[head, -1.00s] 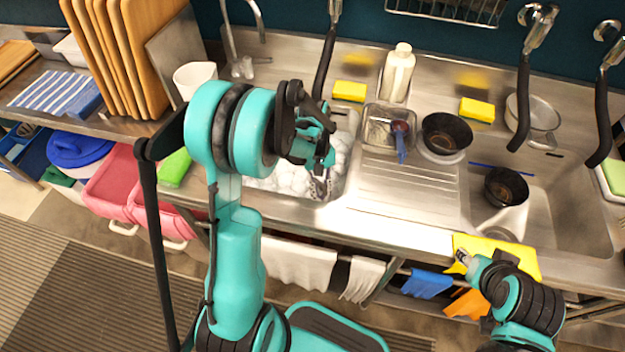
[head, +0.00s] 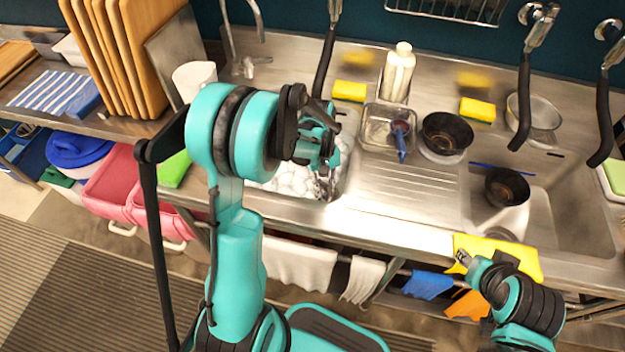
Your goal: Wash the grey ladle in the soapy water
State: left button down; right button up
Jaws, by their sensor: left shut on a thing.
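The soapy water is a bed of white foam (head: 292,180) in the left sink basin, partly hidden behind my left arm. My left gripper (head: 324,184) points down over the right part of this basin, close to the foam. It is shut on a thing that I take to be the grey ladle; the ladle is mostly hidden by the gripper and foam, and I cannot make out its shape. My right gripper (head: 463,259) is low at the right, by the yellow cloth on the counter's front edge; its fingers are too small to judge.
A clear container (head: 377,140) with a blue-handled utensil (head: 401,147) stands right of the basin. A black bowl (head: 447,132), a white bottle (head: 398,74) and yellow sponges (head: 350,91) are nearby. The ridged drainboard (head: 405,190) is clear.

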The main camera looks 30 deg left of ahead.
pick_arm(q)
jog(key=shift+s+a, duration=0.5)
jog(key=shift+a, duration=1.75)
jog(key=d, duration=0.2)
jog(key=w+d, duration=0.1)
jog(key=d, duration=0.1)
jog(key=shift+d+b, duration=0.2)
jog(key=shift+b, duration=0.1)
